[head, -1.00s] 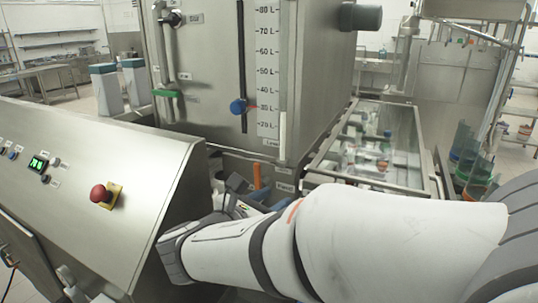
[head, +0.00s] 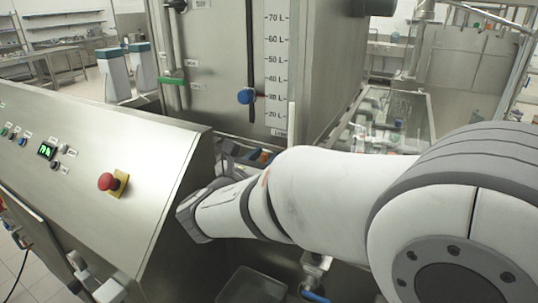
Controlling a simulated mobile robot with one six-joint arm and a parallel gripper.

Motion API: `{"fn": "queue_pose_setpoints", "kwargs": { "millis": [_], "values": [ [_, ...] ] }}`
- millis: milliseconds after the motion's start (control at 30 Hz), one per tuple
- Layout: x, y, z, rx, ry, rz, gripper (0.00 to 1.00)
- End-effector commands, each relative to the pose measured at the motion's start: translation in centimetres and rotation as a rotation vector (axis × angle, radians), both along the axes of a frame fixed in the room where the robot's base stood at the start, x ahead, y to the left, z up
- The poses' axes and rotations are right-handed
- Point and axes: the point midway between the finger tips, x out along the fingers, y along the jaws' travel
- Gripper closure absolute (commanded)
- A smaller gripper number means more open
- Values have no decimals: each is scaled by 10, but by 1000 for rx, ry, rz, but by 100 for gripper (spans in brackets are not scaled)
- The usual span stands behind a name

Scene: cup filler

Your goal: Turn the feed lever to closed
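A small part of an orange handle (head: 264,157) shows just above my white arm, under the tank front. I cannot tell for sure that it is the feed lever, and its position is hidden by the arm. My gripper (head: 232,165) is mostly hidden behind my own arm links, close to the left of the orange handle. I cannot tell whether it touches the handle or whether its fingers are open. A blue-handled valve (head: 314,290) shows below my arm.
A sloped control panel (head: 90,170) with a red emergency button (head: 107,181) fills the left. A glass-topped conveyor (head: 400,115) is at right. A grey bin (head: 255,288) sits below.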

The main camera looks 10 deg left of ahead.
Motion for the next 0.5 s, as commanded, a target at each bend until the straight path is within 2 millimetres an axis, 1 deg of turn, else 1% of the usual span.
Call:
{"fn": "queue_pose_setpoints", "kwargs": {
  "millis": [133, 500],
  "values": [
    [0, 0, 0, 0, 0, -1, 65],
    [0, -1, 0, 0, 1, -2, 95]
  ]
}}
